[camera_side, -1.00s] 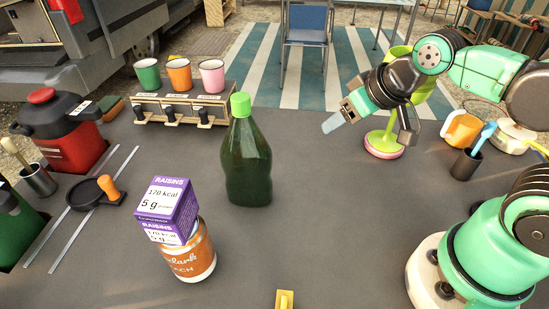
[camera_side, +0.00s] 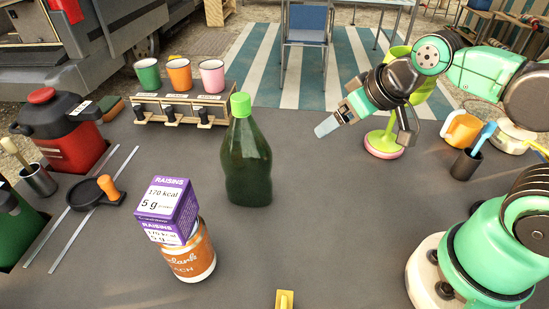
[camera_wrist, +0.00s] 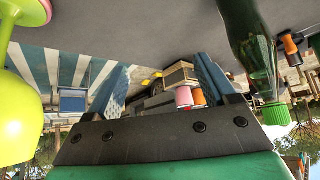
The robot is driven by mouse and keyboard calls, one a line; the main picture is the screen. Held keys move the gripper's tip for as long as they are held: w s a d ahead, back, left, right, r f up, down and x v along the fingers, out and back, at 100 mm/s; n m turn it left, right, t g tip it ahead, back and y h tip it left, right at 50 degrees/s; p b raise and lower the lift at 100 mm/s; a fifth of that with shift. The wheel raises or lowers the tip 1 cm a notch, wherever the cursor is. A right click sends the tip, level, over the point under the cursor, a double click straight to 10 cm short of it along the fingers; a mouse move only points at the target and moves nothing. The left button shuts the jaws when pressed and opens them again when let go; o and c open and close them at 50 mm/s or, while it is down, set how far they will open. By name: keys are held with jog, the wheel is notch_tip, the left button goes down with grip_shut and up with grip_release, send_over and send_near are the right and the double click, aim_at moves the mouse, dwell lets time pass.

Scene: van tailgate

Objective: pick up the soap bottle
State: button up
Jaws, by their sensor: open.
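The dark green bottle (camera_side: 246,165) with a bright green cap stands upright in the middle of the table; I take it as the soap bottle. It also shows upside down at the right of the wrist view (camera_wrist: 245,35). My gripper (camera_side: 328,126) is to the right of the bottle in the side view, raised above the table and apart from it. In the wrist view my gripper (camera_wrist: 163,88) has its two blue fingers spread, with nothing held between them. The bottle lies outside the fingers there.
A lime-green goblet (camera_side: 386,138) stands close behind my gripper. A raisins box (camera_side: 168,207) sits on an orange can (camera_side: 192,255) at the front left. A rack with cups (camera_side: 180,110) is behind left. Table between bottle and my base is mostly clear.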

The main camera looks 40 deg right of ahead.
aim_at(243, 128)
jog(key=w+a+n+y, duration=0.1)
jog(key=a+n+y, duration=0.2)
jog(key=w+a+r+n+t+y, duration=0.1)
jog(key=a+n+y, duration=0.2)
jog(key=w+a+r+n+t+y, duration=0.1)
jog(key=w+a+n+y, duration=0.1)
jog(key=a+y, duration=0.1)
jog(key=shift+a+n, duration=0.35)
jog(key=shift+n, duration=0.05)
jog(key=shift+t, duration=0.3)
jog(key=shift+x, duration=2.65)
jog(key=shift+a, duration=0.1)
jog(key=shift+s, duration=0.1)
grip_shut()
